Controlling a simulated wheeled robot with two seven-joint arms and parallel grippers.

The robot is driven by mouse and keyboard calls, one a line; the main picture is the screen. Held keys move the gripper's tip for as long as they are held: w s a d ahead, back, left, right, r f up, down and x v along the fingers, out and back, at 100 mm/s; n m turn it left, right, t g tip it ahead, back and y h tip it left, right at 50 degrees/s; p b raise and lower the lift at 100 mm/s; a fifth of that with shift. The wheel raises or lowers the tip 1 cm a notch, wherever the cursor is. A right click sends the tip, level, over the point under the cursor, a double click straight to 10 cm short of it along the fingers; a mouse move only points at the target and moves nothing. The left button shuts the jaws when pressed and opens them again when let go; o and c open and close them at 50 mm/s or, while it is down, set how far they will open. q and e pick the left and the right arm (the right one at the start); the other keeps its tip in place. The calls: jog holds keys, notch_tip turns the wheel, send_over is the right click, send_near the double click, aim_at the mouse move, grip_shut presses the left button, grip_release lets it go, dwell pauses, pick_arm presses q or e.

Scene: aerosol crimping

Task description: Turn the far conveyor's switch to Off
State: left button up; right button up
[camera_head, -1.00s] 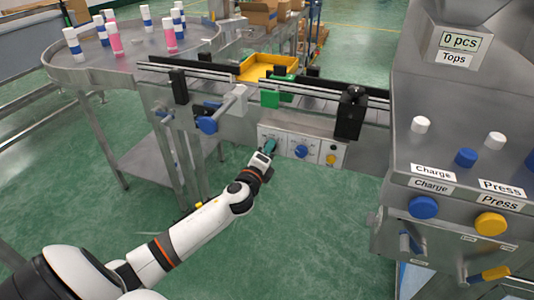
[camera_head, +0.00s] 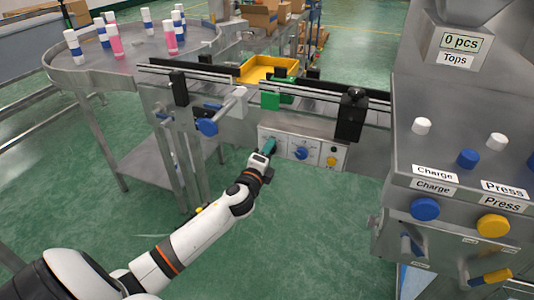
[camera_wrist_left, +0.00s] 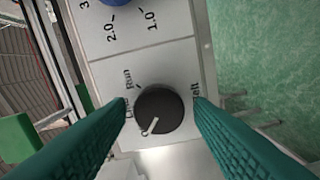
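The far conveyor's switch is a round black knob (camera_wrist_left: 160,110) with a white pointer, in the left wrist view. The pointer aims to the lower left in that picture. Lettering reading "Run" and "Belt" stands around the knob; other lettering is partly hidden by a finger. My left gripper (camera_head: 270,147) is at the left part of the white control panel (camera_head: 317,146) in the head view and covers the knob there. Its green fingers (camera_wrist_left: 162,125) are open, one on each side of the knob, with visible gaps. My right gripper is out of view.
A blue dial (camera_head: 301,153) and a yellow button (camera_head: 332,161) sit right of my left gripper. The conveyor (camera_head: 215,77) runs above the panel. A machine (camera_head: 455,150) with knobs stands at the right. The green floor in front is free.

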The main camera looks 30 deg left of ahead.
pick_arm(q)
jog(key=shift+o, duration=0.3)
jog(key=v, duration=1.2)
jog(key=shift+b, duration=0.35)
jog(key=s+f+n+g+h+p, duration=0.15)
jog(key=s+f+n+g, duration=0.25)
jog(key=f, duration=1.1)
jog(key=s+f+n+g+h+p, duration=0.1)
jog(key=s+f+n+g+p, duration=0.25)
jog(key=f, duration=1.15)
jog(key=s+d+f+n+g, duration=0.2)
jog(key=s+f, duration=0.4)
jog(key=s, duration=0.5)
jog(key=s+d+f+n+g+h+p, duration=0.1)
jog(key=s+d+f+n+g, duration=0.2)
jog(key=s, duration=0.8)
jog(key=s+d+f+n+g+h+p, duration=0.1)
jog(key=s+d+f+n+g, duration=0.2)
jog(key=s+d+f, duration=0.3)
jog(key=s+f+g, duration=0.1)
jog(key=s+f, duration=0.2)
jog(key=s, duration=0.2)
jog(key=shift+f, duration=0.3)
jog(key=shift+d, duration=0.1)
